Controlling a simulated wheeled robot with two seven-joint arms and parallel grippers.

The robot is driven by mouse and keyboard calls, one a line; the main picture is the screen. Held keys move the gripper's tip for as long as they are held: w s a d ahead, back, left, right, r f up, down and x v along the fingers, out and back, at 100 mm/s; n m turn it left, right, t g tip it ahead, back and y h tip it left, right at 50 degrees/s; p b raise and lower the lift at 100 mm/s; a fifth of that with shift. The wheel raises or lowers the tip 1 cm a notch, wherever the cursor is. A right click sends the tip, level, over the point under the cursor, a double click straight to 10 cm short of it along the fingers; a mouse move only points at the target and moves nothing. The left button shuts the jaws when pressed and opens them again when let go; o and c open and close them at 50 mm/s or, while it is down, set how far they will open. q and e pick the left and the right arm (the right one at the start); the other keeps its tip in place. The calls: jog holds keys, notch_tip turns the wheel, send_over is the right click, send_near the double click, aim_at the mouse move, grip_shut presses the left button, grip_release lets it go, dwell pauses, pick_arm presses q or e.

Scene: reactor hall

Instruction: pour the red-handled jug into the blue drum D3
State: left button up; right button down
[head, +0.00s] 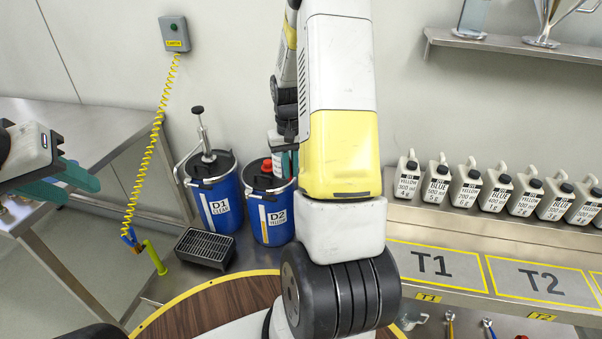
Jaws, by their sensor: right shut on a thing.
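My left gripper (80,188) is at the left edge over the steel bench, its teal fingers apart and empty. My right arm fills the middle of the view. Part of my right gripper (284,143) shows just left of the arm, above the blue drum D2 (268,222). Drum D3 does not show; the area right of D2 is behind my arm.
Blue drum D1 (215,205) with a hand pump stands left of D2. A dark grate box (205,247) sits in front. Several labelled jugs (465,184) line the right bench behind mats T1 (433,266) and T2 (541,282). A yellow coiled cable (153,144) hangs at left.

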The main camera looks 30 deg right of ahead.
jog(key=s+d+r+m, duration=0.1)
jog(key=s+d, duration=0.2)
jog(key=d, duration=0.7)
jog(key=s+d+r+m, duration=0.1)
jog(key=s+d, duration=0.2)
jog(key=d, duration=0.7)
jog(key=s+d+f+m, duration=0.1)
jog(key=s+d+f, duration=0.3)
jog(key=f, duration=0.5)
jog(key=shift+d+f, duration=0.15)
jog(key=shift+d, duration=0.7)
jog(key=shift+a, duration=0.15)
